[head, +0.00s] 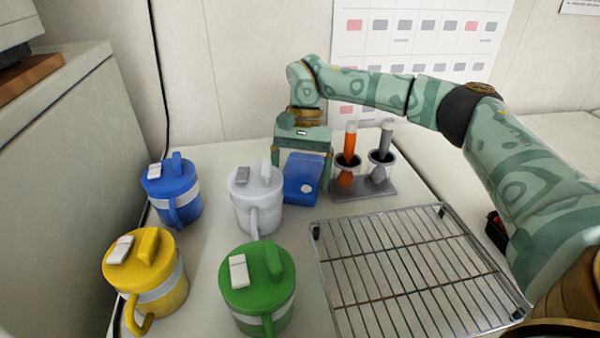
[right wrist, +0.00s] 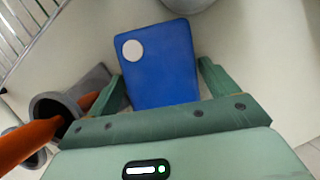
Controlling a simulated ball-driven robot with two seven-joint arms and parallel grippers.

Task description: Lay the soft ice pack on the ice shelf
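The soft ice pack (head: 301,184) is a flat blue block with a white round spot, at the back middle of the table. My right gripper (head: 301,168) reaches down over its far end, with one finger on either side. In the right wrist view the ice pack (right wrist: 160,65) lies between the widely spaced fingers of the gripper (right wrist: 163,85). A gap shows at the right finger; contact at the left one is unclear. A wire rack (head: 322,262), which looks like the ice shelf, lies bare at the front right. My left gripper is out of view.
A grey holder (head: 362,194) with an orange and a grey utensil stands close right of the ice pack. White (head: 241,205), blue (head: 160,190), yellow (head: 165,272) and green (head: 250,295) lidded mugs stand on the left. The white mug is close to the pack.

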